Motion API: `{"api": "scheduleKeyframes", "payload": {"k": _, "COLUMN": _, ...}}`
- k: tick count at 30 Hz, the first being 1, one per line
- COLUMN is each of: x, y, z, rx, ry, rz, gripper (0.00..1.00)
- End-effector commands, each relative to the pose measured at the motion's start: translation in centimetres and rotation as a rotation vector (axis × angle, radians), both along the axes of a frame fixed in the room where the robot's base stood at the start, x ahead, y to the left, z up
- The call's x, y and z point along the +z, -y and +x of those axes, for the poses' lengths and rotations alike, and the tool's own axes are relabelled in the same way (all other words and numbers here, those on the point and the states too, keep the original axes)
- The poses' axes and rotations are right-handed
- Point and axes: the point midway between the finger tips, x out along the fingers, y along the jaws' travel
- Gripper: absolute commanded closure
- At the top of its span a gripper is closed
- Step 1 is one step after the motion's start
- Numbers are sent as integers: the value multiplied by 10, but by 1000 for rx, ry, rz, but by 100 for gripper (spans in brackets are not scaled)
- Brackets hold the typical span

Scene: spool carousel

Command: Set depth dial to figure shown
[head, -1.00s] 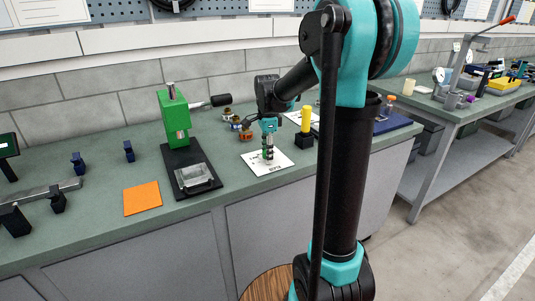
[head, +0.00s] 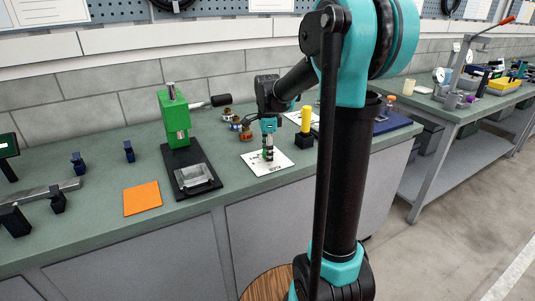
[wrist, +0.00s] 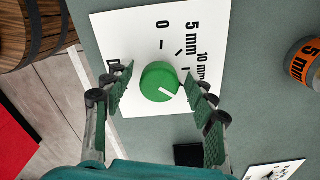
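The depth dial (wrist: 160,82) is a round green knob on a white card (wrist: 140,40) in the wrist view. The card carries 0, 5 mm and 10 mm marks, plus lettering at left partly hidden by a finger. The dial's white pointer line aims to the lower right, beyond the 10 mm mark. My gripper (wrist: 166,103) is open, with one finger on each side of the dial and a visible gap to both. In the head view, my gripper (head: 268,153) is over the card (head: 258,168). I cannot make out a target figure.
A green press (head: 176,122) on a black base stands left of the card, with an orange sheet (head: 142,198) nearby. A yellow-topped black block (head: 305,125) is close on the right. An orange-labelled cylinder (wrist: 304,62) and another card (wrist: 274,170) show in the wrist view.

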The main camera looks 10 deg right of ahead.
Motion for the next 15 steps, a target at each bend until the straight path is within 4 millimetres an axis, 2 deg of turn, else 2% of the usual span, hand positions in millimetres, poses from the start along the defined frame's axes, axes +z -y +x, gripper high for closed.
{"api": "scheduleKeyframes", "payload": {"k": 8, "x": 4, "y": 0, "z": 0, "rx": 0, "ry": 0, "rz": 0, "gripper": 44}}
{"api": "scheduleKeyframes", "payload": {"k": 11, "x": 14, "y": 0, "z": 0, "rx": 0, "ry": 0, "rz": 0, "gripper": 44}}
{"api": "scheduleKeyframes", "payload": {"k": 15, "x": 39, "y": 0, "z": 0, "rx": 0, "ry": 0, "rz": 0, "gripper": 44}}
